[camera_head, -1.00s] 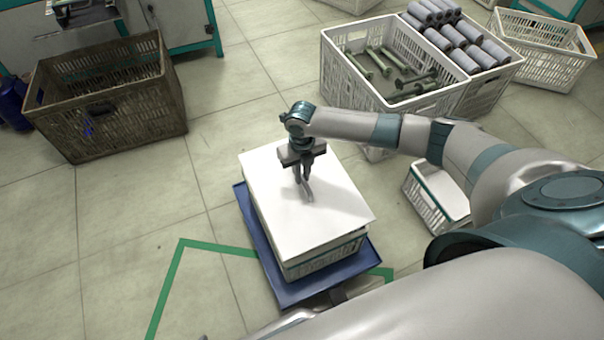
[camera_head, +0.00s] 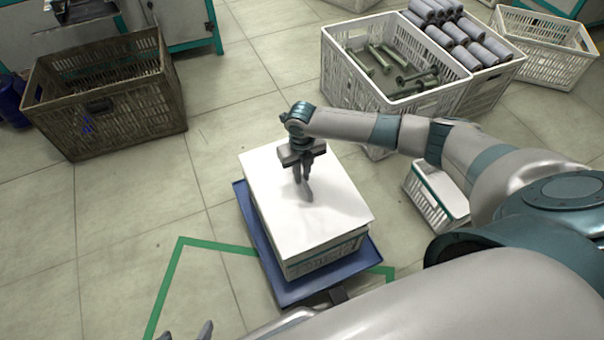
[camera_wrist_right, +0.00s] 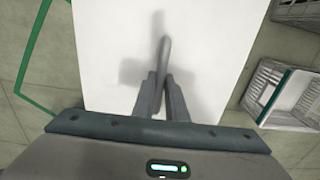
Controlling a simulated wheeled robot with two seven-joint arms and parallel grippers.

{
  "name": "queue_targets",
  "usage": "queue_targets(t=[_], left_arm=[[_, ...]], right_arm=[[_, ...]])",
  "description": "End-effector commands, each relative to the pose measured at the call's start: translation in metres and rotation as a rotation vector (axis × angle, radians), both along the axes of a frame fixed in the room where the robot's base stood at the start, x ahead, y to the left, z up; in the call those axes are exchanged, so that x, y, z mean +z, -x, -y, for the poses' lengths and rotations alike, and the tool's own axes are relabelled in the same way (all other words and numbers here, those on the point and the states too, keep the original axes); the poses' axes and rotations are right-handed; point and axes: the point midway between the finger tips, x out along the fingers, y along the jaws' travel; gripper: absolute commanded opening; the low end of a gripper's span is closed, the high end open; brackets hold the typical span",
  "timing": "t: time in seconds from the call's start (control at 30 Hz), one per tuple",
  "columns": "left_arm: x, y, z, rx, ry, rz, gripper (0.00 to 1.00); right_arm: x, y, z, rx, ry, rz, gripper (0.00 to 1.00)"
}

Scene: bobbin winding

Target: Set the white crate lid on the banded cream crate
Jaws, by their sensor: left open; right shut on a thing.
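The white crate lid (camera_head: 335,205) lies flat over the top of the cream crate (camera_head: 318,264), whose teal band shows on its near side. I cannot tell whether a thin gap remains between them. My right gripper (camera_head: 304,176) is above the lid and shut on its grey upright handle. In the right wrist view, the gripper (camera_wrist_right: 164,80) has the handle (camera_wrist_right: 163,52) between its fingers, with the white lid (camera_wrist_right: 215,50) below. My left gripper (camera_head: 192,333) is open and empty at the bottom edge, left of the crate, mostly cut off.
The crate stands on a blue platform (camera_head: 250,225), with green floor tape (camera_head: 172,270) beside it. A brown crate (camera_head: 110,115) is at the left. A white crate of green bobbins (camera_head: 345,90), grey rolls (camera_head: 465,60) and a small teal-edged crate (camera_head: 428,205) are to the right.

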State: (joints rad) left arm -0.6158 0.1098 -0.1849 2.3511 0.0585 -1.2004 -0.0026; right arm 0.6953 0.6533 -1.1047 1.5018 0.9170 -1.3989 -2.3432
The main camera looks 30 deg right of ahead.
Motion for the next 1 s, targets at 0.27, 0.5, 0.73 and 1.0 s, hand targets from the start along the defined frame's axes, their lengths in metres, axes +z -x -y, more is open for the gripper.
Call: queue_targets(t=[0.27, 0.5, 0.73, 1.0], left_arm=[[-0.002, 0.000, 0.000, 0.000, 0.000, -0.001, 0.71], [-0.006, 0.000, 0.000, 0.000, 0.000, -0.001, 0.71], [-0.011, 0.000, 0.000, 0.000, 0.000, -0.001, 0.71], [-0.017, 0.000, 0.000, 0.000, 0.000, -0.001, 0.71]], right_arm=[[-0.001, 0.000, 0.000, 0.000, 0.000, 0.001, 0.00], [-0.010, 0.000, 0.000, 0.000, 0.000, 0.000, 0.00], [-0.019, 0.000, 0.000, 0.000, 0.000, 0.000, 0.00], [-0.030, 0.000, 0.000, 0.000, 0.000, 0.001, 0.00]])
